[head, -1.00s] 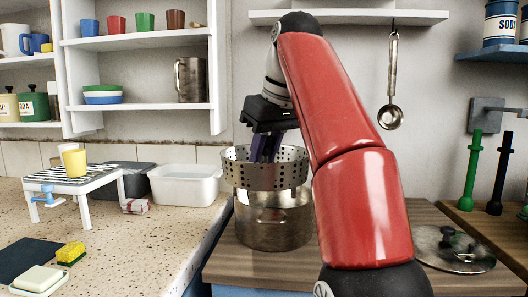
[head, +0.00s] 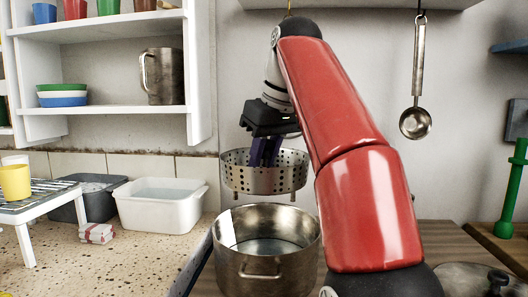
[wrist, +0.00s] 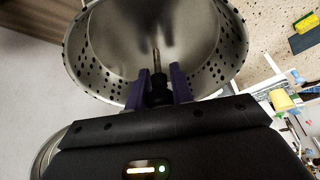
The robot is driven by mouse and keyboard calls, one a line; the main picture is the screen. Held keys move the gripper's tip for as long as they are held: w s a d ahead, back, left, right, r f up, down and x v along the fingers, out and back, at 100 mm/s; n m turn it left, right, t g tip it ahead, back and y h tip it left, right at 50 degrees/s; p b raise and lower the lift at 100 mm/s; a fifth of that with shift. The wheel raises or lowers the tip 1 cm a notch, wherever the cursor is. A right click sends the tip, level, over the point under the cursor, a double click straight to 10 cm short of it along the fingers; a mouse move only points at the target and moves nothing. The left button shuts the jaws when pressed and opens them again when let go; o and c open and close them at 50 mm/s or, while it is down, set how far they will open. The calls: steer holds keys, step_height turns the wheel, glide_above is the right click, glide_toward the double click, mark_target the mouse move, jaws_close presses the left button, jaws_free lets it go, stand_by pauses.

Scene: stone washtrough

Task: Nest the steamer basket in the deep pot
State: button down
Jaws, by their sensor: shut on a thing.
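The steamer basket (head: 240,177) is a perforated metal bowl with short feet, held roughly level in the air. My gripper (head: 265,152) is shut on its central post, which shows in the wrist view (wrist: 155,48) between the purple fingers (wrist: 160,80). The deep pot (head: 262,274) is a steel pot with side handles standing on the wooden counter.
A pot lid (head: 466,280) lies on the wood at right. A white tub (head: 160,205) and a small rack (head: 40,205) with a yellow cup stand on the left counter. A ladle (head: 416,110) hangs on the wall. Shelves are at upper left.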

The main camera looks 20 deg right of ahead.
mark_target(264, 198)
steer(key=shift+f+b, duration=0.4)
steer(key=shift+f, duration=3.85)
steer(key=shift+f+b, duration=0.85)
steer(key=shift+b, duration=0.15)
steer(key=shift+s+d+f, duration=0.1)
steer(key=shift+s, duration=0.05)
steer(key=shift+f, duration=0.2)
steer(key=shift+f+b, duration=1.2)
steer(key=shift+f, duration=0.5)
steer(key=shift+f, duration=0.1)
steer(key=shift+f+b, duration=0.85)
steer(key=shift+f, duration=0.2)
steer(key=shift+f, duration=0.15)
